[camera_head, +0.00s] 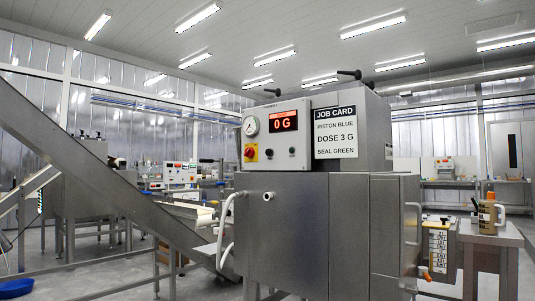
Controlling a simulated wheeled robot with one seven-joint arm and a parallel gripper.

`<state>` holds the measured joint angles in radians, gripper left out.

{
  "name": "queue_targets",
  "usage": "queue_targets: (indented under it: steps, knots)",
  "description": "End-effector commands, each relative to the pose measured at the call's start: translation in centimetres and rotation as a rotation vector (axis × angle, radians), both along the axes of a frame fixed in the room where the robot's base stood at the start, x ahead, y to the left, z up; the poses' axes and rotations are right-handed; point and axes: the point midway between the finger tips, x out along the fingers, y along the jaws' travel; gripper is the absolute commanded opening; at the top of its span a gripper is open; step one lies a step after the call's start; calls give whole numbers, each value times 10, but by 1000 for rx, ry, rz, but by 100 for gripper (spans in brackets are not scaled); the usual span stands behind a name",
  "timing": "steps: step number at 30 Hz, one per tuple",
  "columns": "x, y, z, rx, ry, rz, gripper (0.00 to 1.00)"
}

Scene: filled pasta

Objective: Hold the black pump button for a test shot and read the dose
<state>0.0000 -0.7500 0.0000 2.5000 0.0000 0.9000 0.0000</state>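The steel machine (305,235) stands in the middle with a white control panel (300,160) at its upper left. A small black button (269,153) sits on the panel, right of a red knob on a yellow plate (250,152). A lighter, small round fitting (292,152) is to its right. The red digital display (283,121) above reads "0 G". A round dial gauge (251,125) is left of the display. The job card (335,132) reads "PISTON BLUE, DOSE 3 G, SEAL GREEN". My gripper is not in view.
An inclined steel conveyor (110,185) runs down from the left to the machine.

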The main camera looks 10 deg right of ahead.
Motion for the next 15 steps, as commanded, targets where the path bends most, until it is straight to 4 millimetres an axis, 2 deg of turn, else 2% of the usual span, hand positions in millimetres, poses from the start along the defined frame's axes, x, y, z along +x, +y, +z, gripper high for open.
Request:
queue_targets:
  steps: [1, 4, 15]
  knots:
    - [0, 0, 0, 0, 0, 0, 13]
    - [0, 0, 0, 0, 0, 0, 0]
    - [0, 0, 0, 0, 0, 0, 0]
